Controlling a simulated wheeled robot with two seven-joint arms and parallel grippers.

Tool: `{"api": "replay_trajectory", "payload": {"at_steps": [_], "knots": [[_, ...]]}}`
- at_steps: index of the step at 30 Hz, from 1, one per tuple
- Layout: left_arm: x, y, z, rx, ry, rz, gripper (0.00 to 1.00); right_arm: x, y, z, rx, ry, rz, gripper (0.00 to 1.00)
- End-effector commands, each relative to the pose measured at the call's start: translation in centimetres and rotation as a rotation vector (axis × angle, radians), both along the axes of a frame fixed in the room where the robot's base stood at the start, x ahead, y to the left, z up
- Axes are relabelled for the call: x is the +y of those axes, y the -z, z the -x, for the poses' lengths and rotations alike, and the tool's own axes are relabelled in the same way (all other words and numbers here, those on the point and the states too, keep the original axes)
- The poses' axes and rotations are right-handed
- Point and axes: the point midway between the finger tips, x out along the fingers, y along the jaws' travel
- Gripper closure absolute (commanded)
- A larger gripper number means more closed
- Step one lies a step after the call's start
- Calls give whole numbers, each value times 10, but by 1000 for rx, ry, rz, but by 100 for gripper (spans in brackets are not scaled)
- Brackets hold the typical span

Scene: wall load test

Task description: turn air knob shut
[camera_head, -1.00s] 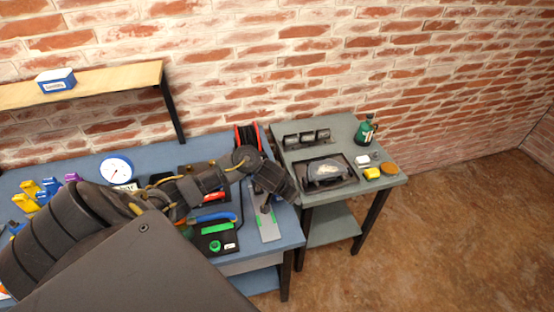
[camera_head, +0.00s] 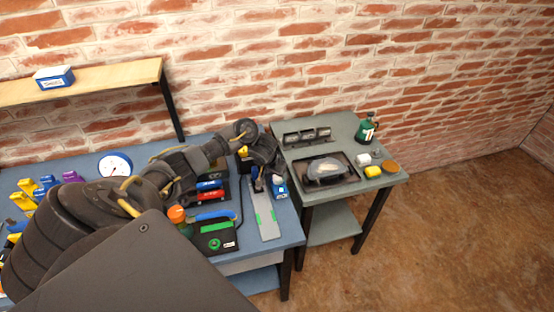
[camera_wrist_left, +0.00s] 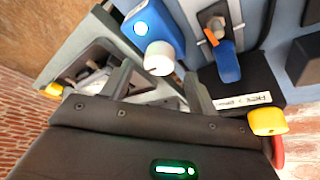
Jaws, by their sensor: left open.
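A white round knob (camera_wrist_left: 159,58) stands out from a blue box (camera_wrist_left: 155,27) in the left wrist view; it appears to be the air knob. The blue box also shows in the head view (camera_head: 280,187), at the right end of the blue bench. My left gripper (camera_wrist_left: 158,76) is open, with one dark finger on each side of the white knob in the picture. I cannot tell whether the fingers touch it. In the head view, my left gripper (camera_head: 272,164) hangs over the bench's right end, just behind the box. My right gripper is not in view.
A blue lever (camera_wrist_left: 228,62) sits close to the right finger in the wrist view. A grey plate (camera_head: 266,218) and a black tool board (camera_head: 214,238) lie on the bench. A grey side table (camera_head: 351,132) with a tray and green bottle (camera_head: 366,131) stands to the right.

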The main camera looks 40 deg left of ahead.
Motion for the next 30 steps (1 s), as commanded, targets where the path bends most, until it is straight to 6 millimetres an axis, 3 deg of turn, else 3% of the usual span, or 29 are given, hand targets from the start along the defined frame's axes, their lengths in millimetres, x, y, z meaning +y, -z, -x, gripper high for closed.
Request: {"api": "replay_trajectory", "payload": {"at_steps": [6,17,27,30], "knots": [[1,23,-9,1,0,1,41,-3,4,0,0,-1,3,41],[1,27,-11,-1,1,0,41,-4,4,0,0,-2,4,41],[1,27,-11,-1,1,-1,84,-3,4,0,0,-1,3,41],[2,27,-11,-1,2,0,85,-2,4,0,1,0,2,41]]}}
